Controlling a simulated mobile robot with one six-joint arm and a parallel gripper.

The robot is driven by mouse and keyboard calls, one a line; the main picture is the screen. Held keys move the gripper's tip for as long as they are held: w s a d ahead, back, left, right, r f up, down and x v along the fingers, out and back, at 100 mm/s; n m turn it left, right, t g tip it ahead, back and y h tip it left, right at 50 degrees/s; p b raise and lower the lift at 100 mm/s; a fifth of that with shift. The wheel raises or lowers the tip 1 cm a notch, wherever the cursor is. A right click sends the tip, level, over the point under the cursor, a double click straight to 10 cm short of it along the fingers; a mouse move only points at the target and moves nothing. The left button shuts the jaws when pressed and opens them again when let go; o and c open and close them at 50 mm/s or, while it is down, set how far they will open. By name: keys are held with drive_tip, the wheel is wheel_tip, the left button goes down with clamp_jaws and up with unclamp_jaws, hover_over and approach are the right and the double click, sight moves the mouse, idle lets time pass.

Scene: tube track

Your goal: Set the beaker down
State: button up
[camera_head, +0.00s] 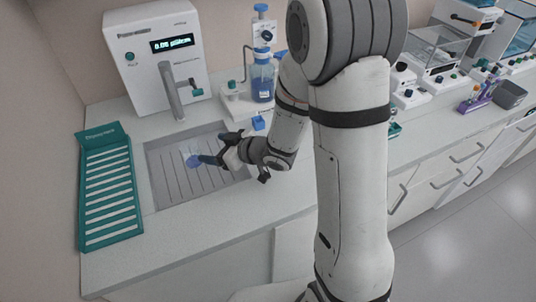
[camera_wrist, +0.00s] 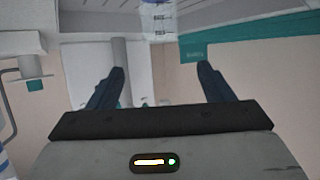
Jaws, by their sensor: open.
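The beaker (camera_head: 193,159) is a small, clear vessel with a bluish tint, and it appears to stand on the slatted sink grate (camera_head: 160,190) below the dispenser spout. My gripper (camera_head: 214,148) is just to its right, with its dark fingers spread and pointing towards it. In the wrist view, which looks upside down, my gripper (camera_wrist: 160,68) is open with nothing between the fingertips. A clear vessel with markings, likely the beaker (camera_wrist: 158,14), shows at the top edge, beyond the fingertips. Its full outline is cut off there.
A white dispenser (camera_head: 155,65) with a lit display and grey spout (camera_head: 172,92) stands behind the grate. A teal slotted rack (camera_head: 108,190) lies to the left. A blue bottle (camera_head: 262,78) stands behind my gripper. The counter front (camera_head: 190,235) is clear.

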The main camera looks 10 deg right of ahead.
drive_tip(key=s+d+r+m+h, duration=0.1)
drive_tip(key=d+r+m+h, duration=0.15)
drive_tip(key=d, duration=0.25)
drive_tip(key=d+r+m+t+h, duration=0.1)
drive_tip(key=d+r+h, duration=0.1)
drive_tip(key=d+h, duration=0.3)
drive_tip(key=s+d+r+m+h, duration=0.1)
drive_tip(key=d+r+m+h, duration=0.15)
drive_tip(key=d, duration=0.35)
drive_tip(key=s+d+r+m+g, duration=0.1)
drive_tip(key=s+r+m+g, duration=0.1)
drive_tip(key=s, duration=0.7)
drive_tip(key=s+d+r+m+g, duration=0.2)
drive_tip(key=s+g, duration=0.2)
drive_tip(key=s, duration=0.5)
drive_tip(key=shift+s+r+h, duration=0.3)
drive_tip(key=shift+s+r, duration=0.05)
